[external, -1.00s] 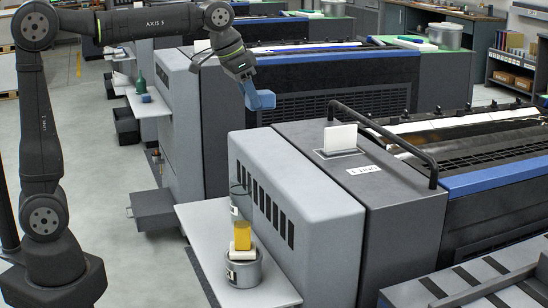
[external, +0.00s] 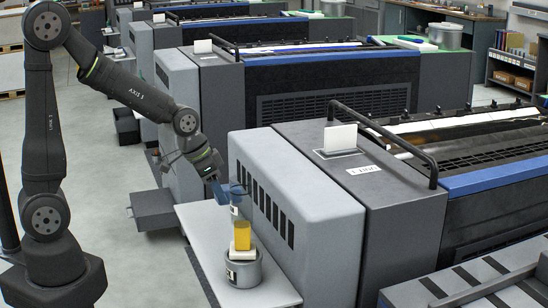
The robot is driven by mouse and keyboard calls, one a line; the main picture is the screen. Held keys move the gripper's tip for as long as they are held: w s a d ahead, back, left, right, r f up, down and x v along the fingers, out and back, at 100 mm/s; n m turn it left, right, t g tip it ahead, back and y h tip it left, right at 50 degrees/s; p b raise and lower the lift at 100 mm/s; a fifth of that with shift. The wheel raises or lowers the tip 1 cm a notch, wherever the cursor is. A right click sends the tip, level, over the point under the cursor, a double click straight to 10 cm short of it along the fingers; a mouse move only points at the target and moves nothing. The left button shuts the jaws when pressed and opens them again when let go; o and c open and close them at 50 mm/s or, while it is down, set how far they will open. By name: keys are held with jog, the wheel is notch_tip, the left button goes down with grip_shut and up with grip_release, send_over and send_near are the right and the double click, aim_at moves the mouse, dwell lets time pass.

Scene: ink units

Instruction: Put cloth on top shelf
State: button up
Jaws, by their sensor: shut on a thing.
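My gripper (external: 234,191) has blue jaws and reaches down from the upper left over the side shelf. It is shut at the upper part of a small grey can (external: 235,211) with a pale label. The jaws hide the can's top. A white folded pad (external: 241,251), possibly the cloth, lies on a larger grey tin (external: 244,272). A yellow container (external: 242,235) stands on the pad, just in front of the grey can. I cannot tell which shelf the task calls the top shelf.
The pale side shelf (external: 205,245) has bare room left of the tin. The grey machine housing (external: 300,190) stands close to the right of my gripper. A dark step (external: 153,209) is to the left. A shelf unit with boxes (external: 512,75) stands at the back right.

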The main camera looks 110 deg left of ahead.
aim_at(221, 256)
notch_tip(221, 256, down, 16)
jog(key=shift+r, duration=0.1)
dwell(0.7)
dwell(0.3)
jog(key=o, duration=1)
jog(key=shift+c, duration=0.2)
jog(key=shift+r, duration=0.4)
jog(key=v, duration=1.1)
jog(key=shift+s, duration=0.15)
jog(key=shift+x, duration=6)
